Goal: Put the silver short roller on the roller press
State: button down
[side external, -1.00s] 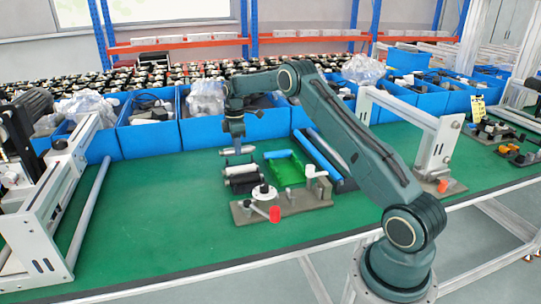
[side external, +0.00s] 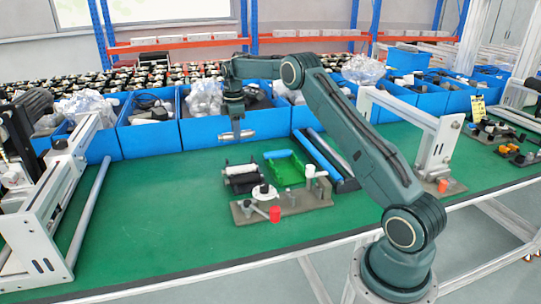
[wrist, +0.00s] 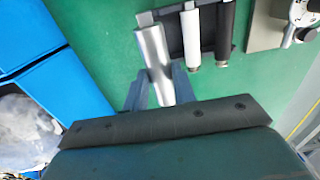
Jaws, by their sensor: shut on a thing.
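The silver short roller (side external: 238,136) is held roughly level below my gripper (side external: 236,128), above the green table. In the wrist view the silver roller (wrist: 152,50) lies between both fingers of my gripper (wrist: 159,88), which is shut on it. A grey base plate with a round white dial, a red-knobbed lever and a white post, apparently the roller press (side external: 300,203), stands on the table in front of and to the right of the roller. The press is only partly seen in the wrist view (wrist: 262,30).
A small dark holder with a white roller (wrist: 190,38) and a black roller (wrist: 225,30) sits behind the press. A green tray (side external: 290,172) stands beside it. Blue bins (side external: 225,130) line the back. The table's left middle (side external: 160,200) is clear.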

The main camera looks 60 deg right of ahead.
notch_tip(320, 180, up, 3)
jog(key=shift+r, duration=0.2)
jog(key=s+a, duration=0.4)
jog(key=s, duration=1)
jog(key=s+a, duration=0.3)
jog(key=s, duration=1)
jog(key=shift+w+f, duration=0.1)
jog(key=shift+f, duration=2.55)
jog(key=shift+f, duration=1.9)
jog(key=shift+w+g+y, duration=0.1)
jog(key=shift+g+y, duration=0.2)
jog(key=shift+y, duration=0.1)
